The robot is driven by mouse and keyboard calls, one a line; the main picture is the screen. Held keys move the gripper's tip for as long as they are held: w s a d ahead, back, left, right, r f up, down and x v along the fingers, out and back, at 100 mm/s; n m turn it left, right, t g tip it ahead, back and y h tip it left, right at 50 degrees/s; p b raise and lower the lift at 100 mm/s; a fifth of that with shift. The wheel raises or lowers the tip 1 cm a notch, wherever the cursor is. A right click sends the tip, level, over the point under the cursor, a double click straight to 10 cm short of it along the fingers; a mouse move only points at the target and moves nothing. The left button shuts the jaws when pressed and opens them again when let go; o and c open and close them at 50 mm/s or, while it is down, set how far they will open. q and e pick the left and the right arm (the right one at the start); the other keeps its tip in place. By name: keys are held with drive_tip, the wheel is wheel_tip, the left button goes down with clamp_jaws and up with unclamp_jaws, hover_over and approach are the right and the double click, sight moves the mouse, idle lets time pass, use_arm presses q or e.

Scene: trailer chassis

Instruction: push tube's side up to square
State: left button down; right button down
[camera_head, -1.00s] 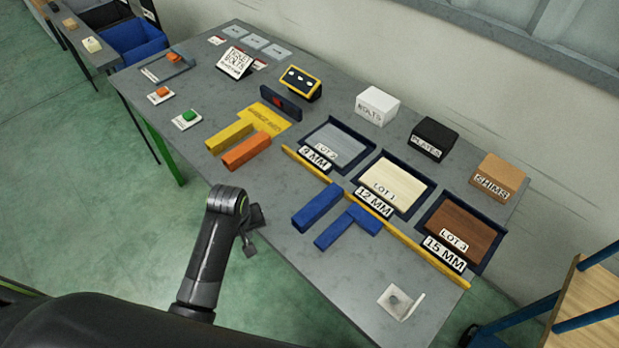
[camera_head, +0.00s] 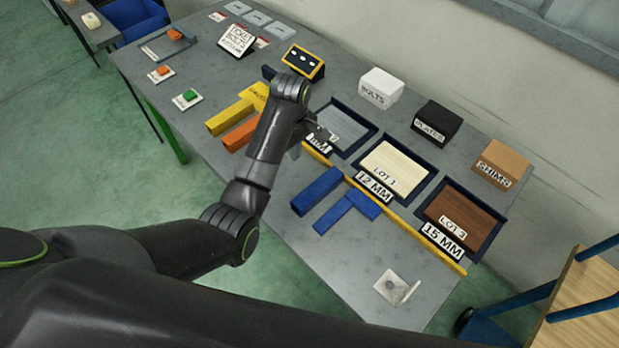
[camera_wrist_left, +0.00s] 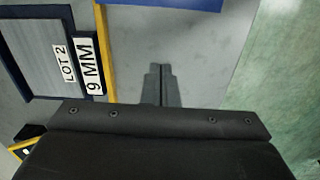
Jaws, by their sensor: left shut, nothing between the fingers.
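Several bars lie on the grey table (camera_head: 250,195). A straight blue bar (camera_head: 316,190) lies beside a blue piece (camera_head: 335,215) that has a short blue block (camera_head: 362,204) against it. An orange bar (camera_head: 240,135) lies beside a yellow bar (camera_head: 229,117), left of my left arm. I cannot tell which pieces are the tube and the square. My left gripper (camera_head: 296,152) is near the 9 MM label, between the orange and blue bars, mostly hidden by its arm. In the left wrist view the fingers (camera_wrist_left: 162,85) are shut and empty, apart from the blue bar (camera_wrist_left: 175,3).
A yellow strip (camera_head: 405,230) runs along the fronts of the LOT trays; the LOT 2 tray (camera_wrist_left: 43,97) is beside my gripper. Boxes labelled BOLTS (camera_head: 381,88), PLATES (camera_head: 437,122) and SHIMS (camera_head: 503,163) stand behind.

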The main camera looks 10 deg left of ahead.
sight(309, 179)
use_arm(q)
drive_tip(key=f, duration=0.9)
drive_tip(key=shift+w+d+f+p, duration=0.1)
drive_tip(key=shift+w+d+p, duration=0.2)
drive_tip(key=shift+p, duration=0.1)
drive_tip(key=s+d+p, duration=0.1)
drive_tip(key=s+d, duration=0.1)
drive_tip(key=shift+d+p, duration=0.4)
drive_tip(key=shift+s+d, duration=0.2)
drive_tip(key=shift+d, duration=0.1)
drive_tip(key=shift+w, duration=0.1)
drive_tip(key=shift+f, duration=0.1)
